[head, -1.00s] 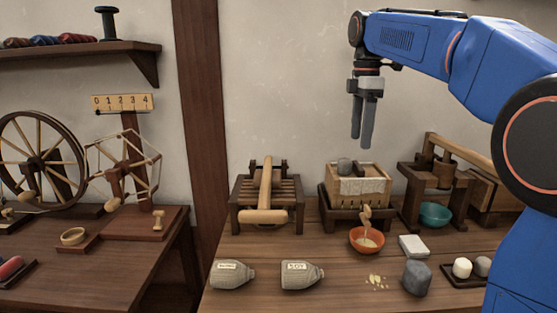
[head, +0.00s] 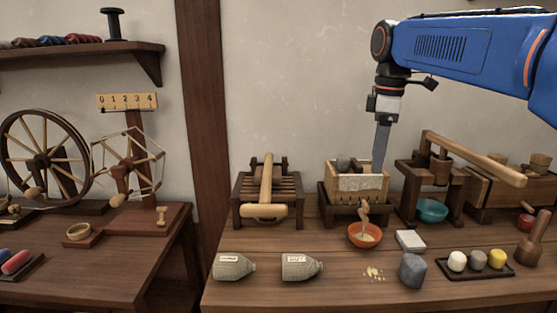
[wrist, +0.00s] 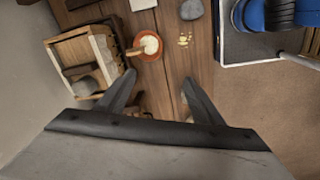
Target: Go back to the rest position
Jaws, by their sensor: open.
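My gripper (head: 381,160) hangs fingers-down in the head view, in the air by the right part of the wooden press box (head: 345,198). It is seen edge-on there, so its fingers overlap. In the wrist view my gripper (wrist: 159,82) shows two spread fingers with nothing between them. The press box also shows at the left of the wrist view (wrist: 101,47). My blue arm reaches in from the upper right of the head view.
The table holds an orange bowl (head: 362,241), a white block (head: 410,240), a grey stone (head: 412,270), two sacks (head: 233,266), a slatted press (head: 245,212), a teal bowl (head: 432,211), and a dark tray (head: 446,270) at right. A wooden beam (head: 485,162) rises right of my gripper.

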